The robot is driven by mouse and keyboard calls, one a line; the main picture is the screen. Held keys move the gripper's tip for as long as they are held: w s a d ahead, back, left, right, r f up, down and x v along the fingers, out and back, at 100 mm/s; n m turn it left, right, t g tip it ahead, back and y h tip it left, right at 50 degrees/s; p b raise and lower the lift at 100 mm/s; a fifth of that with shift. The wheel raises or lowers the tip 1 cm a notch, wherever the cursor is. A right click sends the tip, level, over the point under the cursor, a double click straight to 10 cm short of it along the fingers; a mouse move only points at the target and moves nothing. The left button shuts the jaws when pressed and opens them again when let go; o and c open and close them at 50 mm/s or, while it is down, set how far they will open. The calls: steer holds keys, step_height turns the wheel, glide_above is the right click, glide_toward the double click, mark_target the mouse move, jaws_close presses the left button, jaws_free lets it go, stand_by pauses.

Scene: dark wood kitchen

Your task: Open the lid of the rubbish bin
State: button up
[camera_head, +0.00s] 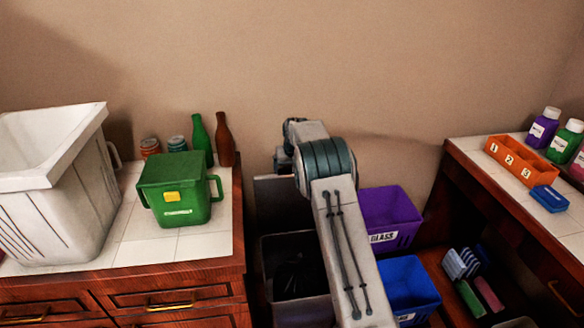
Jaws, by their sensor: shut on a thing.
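The rubbish bin (268,292) is a dark grey open box on the floor between the two counters, with a black bag inside. Its dark lid (272,205) stands raised, roughly upright, at the bin's back edge. My arm reaches over the bin's right side. My gripper (283,163) is at the lid's upper edge, shut on the lid. Its fingertips are small and partly hidden by my wrist, so the exact grip is unclear. My arm covers part of the bin's right side.
A purple bin (392,212) marked GLASS and a blue bin (408,285) stand right of my arm. The left counter holds a white basket (60,200), green container (178,190), bottles and cans. The right counter holds an orange tray (515,165).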

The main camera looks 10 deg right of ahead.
steer(key=o, duration=1.1)
steer(key=shift+r, duration=0.15)
steer(key=b+v, duration=0.1)
steer(key=v, duration=1.2)
steer(key=shift+r, duration=0.25)
steer(key=shift+s, duration=0.1)
